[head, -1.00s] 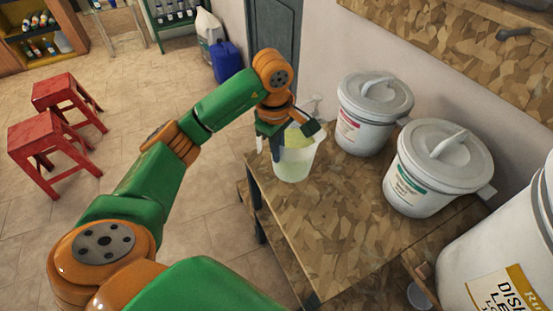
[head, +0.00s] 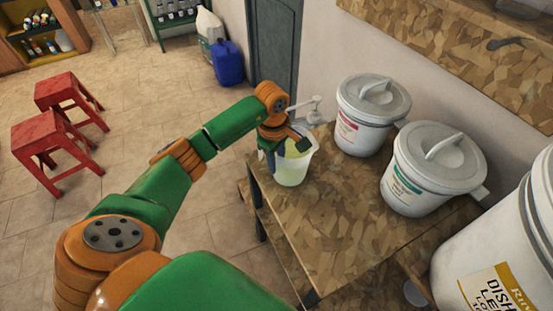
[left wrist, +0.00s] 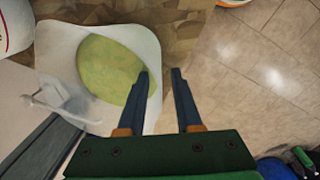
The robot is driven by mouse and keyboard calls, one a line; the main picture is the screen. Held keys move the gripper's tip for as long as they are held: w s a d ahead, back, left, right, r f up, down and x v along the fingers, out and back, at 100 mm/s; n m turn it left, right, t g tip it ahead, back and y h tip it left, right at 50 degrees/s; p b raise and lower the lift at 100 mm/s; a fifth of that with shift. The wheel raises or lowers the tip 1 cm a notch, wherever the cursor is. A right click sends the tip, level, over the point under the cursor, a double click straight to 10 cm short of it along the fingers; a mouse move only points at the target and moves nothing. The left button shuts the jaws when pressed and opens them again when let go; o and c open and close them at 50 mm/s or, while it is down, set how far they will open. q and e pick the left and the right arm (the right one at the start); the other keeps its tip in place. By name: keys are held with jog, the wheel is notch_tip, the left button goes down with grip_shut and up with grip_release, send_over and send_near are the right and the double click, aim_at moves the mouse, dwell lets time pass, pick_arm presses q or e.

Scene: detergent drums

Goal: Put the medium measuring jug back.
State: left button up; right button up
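A translucent whitish jug (head: 294,173) with yellow-green contents stands at the far left corner of the wooden table; I cannot tell its size class. It also shows from above in the left wrist view (left wrist: 57,52), with the contents filling much of its opening. My left gripper (head: 272,160) is at the jug's near left side. In the left wrist view its two fingers (left wrist: 160,74) are apart, one over the jug's opening and one outside the rim. I see no firm contact with the wall. The gripper hides part of the jug. My right gripper is out of view.
Two white lidded drums (head: 372,118) (head: 432,172) stand along the wall, with a larger drum (head: 500,250) nearer. A white pump (head: 312,106) is just behind the jug. The table (head: 335,225) is bare at front. Red stools (head: 52,150) stand on the floor at left.

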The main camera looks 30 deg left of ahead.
pick_arm(q)
jog(key=shift+r, duration=0.2)
notch_tip(320, 180, up, 12)
jog(key=shift+s+f+b, duration=0.15)
jog(key=shift+s+b, duration=0.25)
jog(key=shift+s, duration=0.05)
jog(key=shift+f, duration=0.1)
